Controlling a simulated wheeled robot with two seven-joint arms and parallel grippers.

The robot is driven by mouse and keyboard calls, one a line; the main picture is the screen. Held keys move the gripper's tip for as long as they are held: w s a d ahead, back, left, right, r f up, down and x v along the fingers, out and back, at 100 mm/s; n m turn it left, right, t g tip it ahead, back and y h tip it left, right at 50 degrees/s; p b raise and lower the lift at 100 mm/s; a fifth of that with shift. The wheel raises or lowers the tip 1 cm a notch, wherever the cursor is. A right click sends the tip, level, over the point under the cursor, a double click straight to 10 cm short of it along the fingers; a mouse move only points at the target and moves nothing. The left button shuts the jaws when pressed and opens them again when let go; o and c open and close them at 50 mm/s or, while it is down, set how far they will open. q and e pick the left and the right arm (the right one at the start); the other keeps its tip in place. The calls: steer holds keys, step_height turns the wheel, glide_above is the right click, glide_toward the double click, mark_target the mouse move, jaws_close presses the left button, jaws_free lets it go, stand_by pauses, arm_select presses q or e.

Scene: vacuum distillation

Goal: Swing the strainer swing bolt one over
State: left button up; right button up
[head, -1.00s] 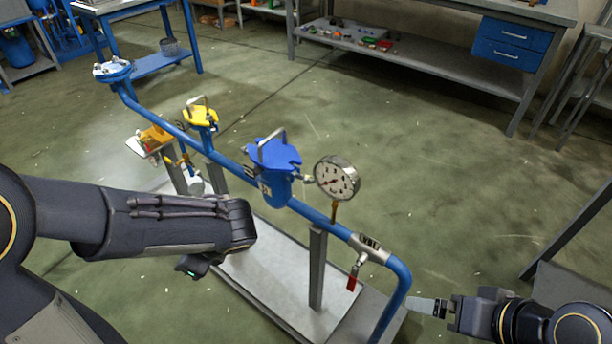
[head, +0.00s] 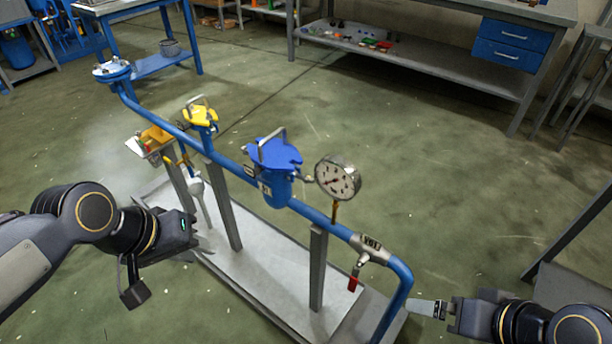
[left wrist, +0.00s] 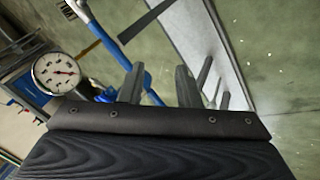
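The blue strainer (head: 275,188) sits on the sloping blue pipe in the middle of the head view, its blue lid (head: 274,154) with a grey bar handle on top. Its swing bolts are too small to make out. My left gripper (head: 203,247) is left of and below the strainer, above the base plate, clear of the pipe. In the left wrist view its two fingers (left wrist: 160,82) stand apart with nothing held between them. My right gripper (head: 425,307) is at the lower right, beside the pipe's down-bend; its finger opening does not show clearly.
A pressure gauge (head: 338,177) stands right of the strainer and also shows in the left wrist view (left wrist: 57,73). A red-handled valve (head: 354,278) hangs below the pipe. A yellow-topped fitting (head: 200,116) and grey posts stand left. Open floor lies behind the pipe.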

arm_select(q)
steer(key=w+d+r+n+b, duration=0.1)
steer(key=w+d+n, duration=0.1)
steer(key=w, duration=0.4)
steer(key=w+d+r+n, duration=0.2)
steer(key=w+n, duration=0.1)
steer(key=w, duration=0.2)
steer(key=n+y+b, duration=0.1)
steer(key=n+y, duration=0.1)
steer(key=n, duration=0.2)
glide_toward(307, 177)
steer(key=f, duration=0.1)
steer(key=shift+g, duration=0.3)
steer(key=x, duration=0.2)
steer(key=b+x, duration=0.1)
steer(key=x, duration=0.2)
steer(key=b+x, duration=0.1)
steer(key=x, duration=0.2)
steer(key=shift+w+d+r, duration=0.1)
steer(key=shift+w+r, duration=0.05)
steer(key=shift+w, duration=0.15)
steer(key=shift+c, duration=0.4)
